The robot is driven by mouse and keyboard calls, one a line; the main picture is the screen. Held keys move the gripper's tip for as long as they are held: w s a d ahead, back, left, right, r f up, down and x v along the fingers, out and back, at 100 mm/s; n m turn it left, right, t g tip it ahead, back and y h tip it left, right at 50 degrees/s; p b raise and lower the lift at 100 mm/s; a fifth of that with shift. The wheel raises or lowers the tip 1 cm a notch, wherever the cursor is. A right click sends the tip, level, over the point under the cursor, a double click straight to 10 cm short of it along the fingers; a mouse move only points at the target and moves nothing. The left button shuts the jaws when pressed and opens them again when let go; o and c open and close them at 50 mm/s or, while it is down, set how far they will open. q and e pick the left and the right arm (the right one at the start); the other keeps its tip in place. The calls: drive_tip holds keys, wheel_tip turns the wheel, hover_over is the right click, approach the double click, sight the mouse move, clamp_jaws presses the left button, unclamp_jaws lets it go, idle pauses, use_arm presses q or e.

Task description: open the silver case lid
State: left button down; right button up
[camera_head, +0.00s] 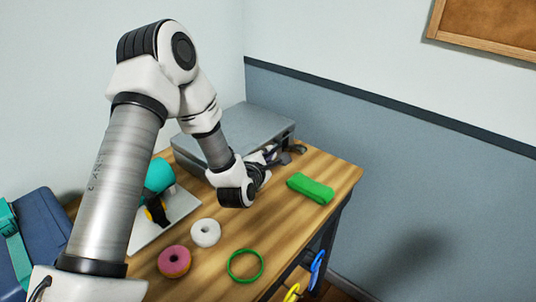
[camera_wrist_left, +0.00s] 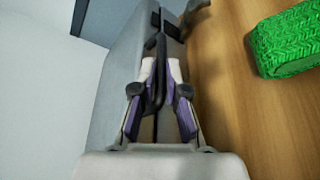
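The silver case (camera_head: 245,122) lies flat at the back of the wooden table, its lid down. It also shows in the wrist view (camera_wrist_left: 115,75). My left gripper (camera_head: 277,155) is at the case's front side, towards its right end. In the wrist view its two fingers (camera_wrist_left: 161,68) stand on either side of a thin black handle-like strip (camera_wrist_left: 158,80) on the case front. The fingers are a little apart; whether they press on the strip cannot be told. A dark latch-like part (camera_head: 299,149) sticks out beside the fingertips. My right gripper is not in view.
A green cloth-like block (camera_head: 310,188) lies right of the gripper. A white donut (camera_head: 205,232), pink donut (camera_head: 174,261) and green ring (camera_head: 245,265) lie nearer. A teal roll (camera_head: 159,174) stands left, partly behind my arm. The wall is close behind the case.

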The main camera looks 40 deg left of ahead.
use_arm(q)
drive_tip(key=shift+a+r+p, duration=0.15)
drive_tip(key=shift+r+p, duration=0.3)
drive_tip(key=shift+r, duration=0.35)
drive_tip(key=w+a+r+n+g+h+p, duration=0.1)
drive_tip(key=a+r+n+h+p, duration=0.25)
drive_tip(key=a+r+p, duration=0.6)
drive_tip(key=a+r+n+g+h+p, duration=0.15)
drive_tip(key=a+r+n+p, duration=0.35)
drive_tip(key=r, duration=0.7)
drive_tip(key=w+a+r+n+h+p, duration=0.1)
drive_tip(key=a+r+n+h, duration=0.1)
drive_tip(key=a, duration=1.1)
drive_tip(key=shift+a+t, duration=0.2)
drive_tip(key=shift+t, duration=0.15)
